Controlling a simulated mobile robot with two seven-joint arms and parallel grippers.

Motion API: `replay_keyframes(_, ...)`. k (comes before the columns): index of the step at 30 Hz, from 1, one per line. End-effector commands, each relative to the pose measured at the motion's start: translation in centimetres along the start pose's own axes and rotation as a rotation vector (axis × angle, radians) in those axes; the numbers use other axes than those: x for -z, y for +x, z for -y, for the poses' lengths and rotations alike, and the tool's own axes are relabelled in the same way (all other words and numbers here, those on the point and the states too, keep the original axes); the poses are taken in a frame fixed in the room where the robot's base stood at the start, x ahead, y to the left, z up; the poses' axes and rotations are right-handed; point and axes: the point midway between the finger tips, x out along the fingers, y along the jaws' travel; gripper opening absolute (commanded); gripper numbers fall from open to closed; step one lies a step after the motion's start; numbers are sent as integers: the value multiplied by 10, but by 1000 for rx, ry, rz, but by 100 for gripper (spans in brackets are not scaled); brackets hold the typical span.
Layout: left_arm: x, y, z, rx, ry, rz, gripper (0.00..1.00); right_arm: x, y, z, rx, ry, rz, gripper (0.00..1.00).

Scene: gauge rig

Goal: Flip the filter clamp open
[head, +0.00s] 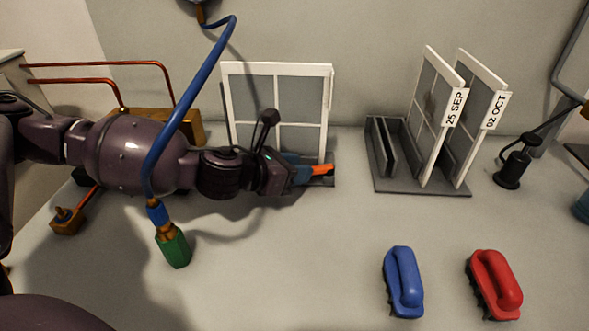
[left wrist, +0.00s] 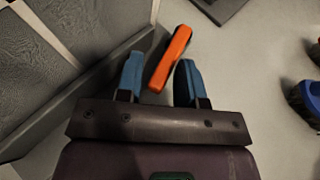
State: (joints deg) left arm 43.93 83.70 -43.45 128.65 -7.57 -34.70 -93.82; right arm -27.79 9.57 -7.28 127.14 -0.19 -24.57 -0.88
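The filter clamp shows as an orange lever (head: 322,169) at the foot of a white-framed grey filter (head: 278,112), which stands upright near the back wall. My left gripper (head: 303,175) reaches in from the left at the filter's foot. In the left wrist view the orange lever (left wrist: 168,58) lies between and beyond the blue fingertips of my left gripper (left wrist: 160,78). The fingers are apart, with gaps beside the lever. My gripper hides part of the clamp and filter base, so the lever's pivot cannot be seen. My right gripper is not in view.
A blue hose with a green end (head: 173,247) hangs in front of my left arm. A dark rack (head: 420,185) with dated filters stands right. A blue brush (head: 403,282) and a red brush (head: 494,284) lie at the front right. The middle front is clear.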

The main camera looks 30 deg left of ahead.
Motion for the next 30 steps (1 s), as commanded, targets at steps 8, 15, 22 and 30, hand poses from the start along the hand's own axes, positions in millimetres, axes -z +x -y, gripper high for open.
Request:
replay_keyframes(8, 2, -1, 2, 5, -1, -4, 36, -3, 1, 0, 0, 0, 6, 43)
replay_keyframes(15, -21, -10, 2, 5, 4, 3, 36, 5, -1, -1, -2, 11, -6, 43)
replay_keyframes(22, -65, -28, 1, 3, 5, 7, 36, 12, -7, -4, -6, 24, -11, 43)
replay_keyframes(30, -115, -48, 1, 3, 5, 7, 36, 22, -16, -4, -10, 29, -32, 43)
